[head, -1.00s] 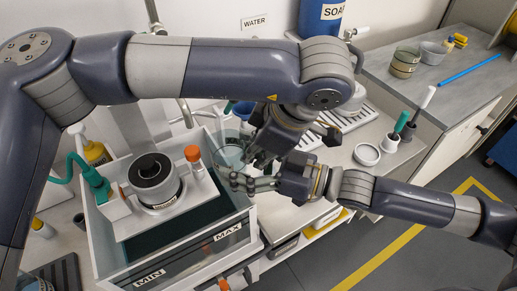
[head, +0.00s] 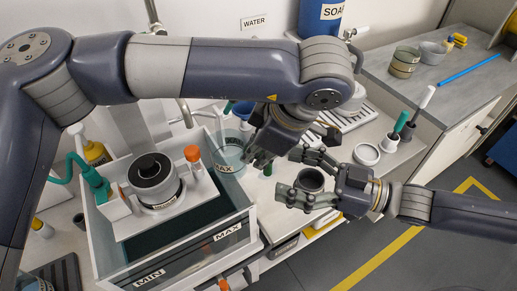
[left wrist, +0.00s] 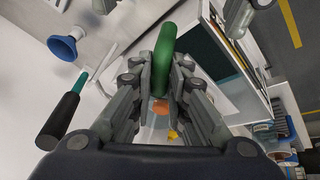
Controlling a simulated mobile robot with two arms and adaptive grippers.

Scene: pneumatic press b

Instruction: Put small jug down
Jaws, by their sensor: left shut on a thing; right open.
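The small jug (head: 229,153) is clear, with a green handle, and stands out just left of my left gripper (head: 260,160) in the head view. The left gripper is shut on the green handle, which shows between its fingers in the left wrist view (left wrist: 163,58). The jug is near the back right corner of the clear tank (head: 252,222); I cannot tell whether it touches the counter. My right gripper (head: 302,175) is open to the right of the jug, apart from it. A dark round cup (head: 311,181) shows between its fingers.
A blue funnel (head: 242,109) is behind the jug. A white round dish (head: 367,154) and brushes in holders (head: 406,131) stand on the counter at right.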

